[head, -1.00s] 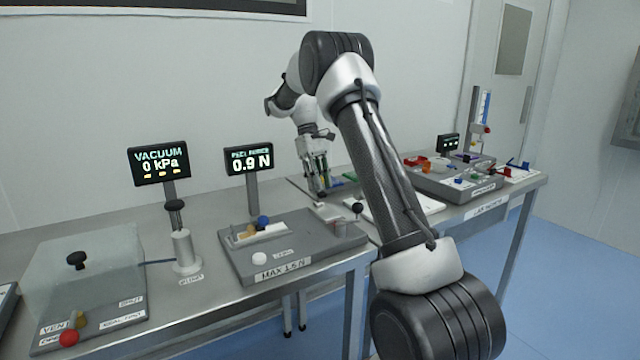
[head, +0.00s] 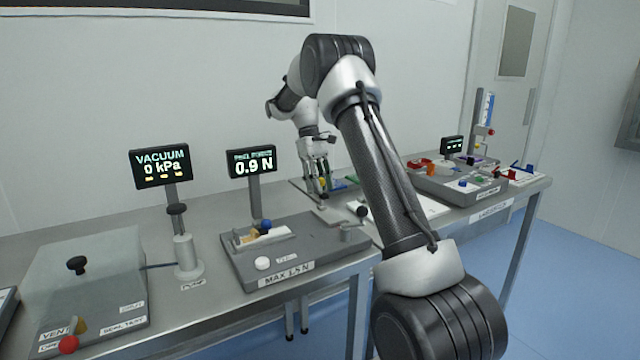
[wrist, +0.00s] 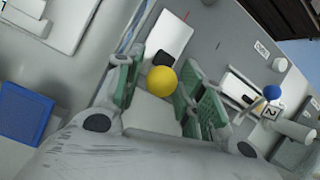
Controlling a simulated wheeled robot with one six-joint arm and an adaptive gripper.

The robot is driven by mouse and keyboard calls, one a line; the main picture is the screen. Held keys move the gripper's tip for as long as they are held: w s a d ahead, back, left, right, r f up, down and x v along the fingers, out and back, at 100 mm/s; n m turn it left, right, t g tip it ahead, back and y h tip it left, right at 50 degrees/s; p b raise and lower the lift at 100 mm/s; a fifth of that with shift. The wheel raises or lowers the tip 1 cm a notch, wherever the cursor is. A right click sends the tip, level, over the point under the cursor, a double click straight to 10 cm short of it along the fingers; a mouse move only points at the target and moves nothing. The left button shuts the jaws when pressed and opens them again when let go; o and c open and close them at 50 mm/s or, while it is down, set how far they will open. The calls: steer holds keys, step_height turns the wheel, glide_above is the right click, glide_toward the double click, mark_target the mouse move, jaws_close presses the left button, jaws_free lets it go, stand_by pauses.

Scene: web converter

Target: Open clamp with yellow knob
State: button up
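The yellow knob (wrist: 162,81) is a round ball in the middle of the wrist view, above a pale clamp part that my gripper partly hides. My gripper (wrist: 158,88) is open, with one green-padded finger on each side of the knob. The left finger has a small gap to the knob; the right finger is close, and I cannot tell whether it touches. In the head view my gripper (head: 320,184) points down at the back of the bench, with the knob barely visible between its fingers.
In the wrist view, a blue knob (wrist: 272,92) on a similar clamp stands to the right, by a label with a 2. In the head view, a black-knobbed lever (head: 362,211) stands in front of my gripper.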

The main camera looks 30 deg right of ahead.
steer(key=shift+r, duration=0.15)
steer(key=v, duration=1.2)
steer(key=shift+s, duration=0.1)
steer(key=s+a+r+m+t, duration=0.1)
steer(key=s+a+r+t, duration=0.1)
steer(key=s+r, duration=0.5)
steer(key=s+a+r+m+t, duration=0.1)
steer(key=s+a+r+t, duration=0.15)
steer(key=s, duration=0.85)
steer(key=s+f+t, duration=0.1)
steer(key=s+f, duration=0.2)
steer(key=s, duration=0.4)
steer(key=s+a+f+m+t, duration=0.1)
steer(key=s+f, duration=0.3)
steer(key=s, duration=0.4)
steer(key=s+a+f+t, duration=0.1)
steer(key=s+f+t, duration=0.1)
steer(key=s+f, duration=0.2)
steer(key=s, duration=0.3)
steer(key=shift+s+f+m+t, duration=0.2)
steer(key=shift+m+t, duration=0.1)
steer(key=shift+t, duration=0.05)
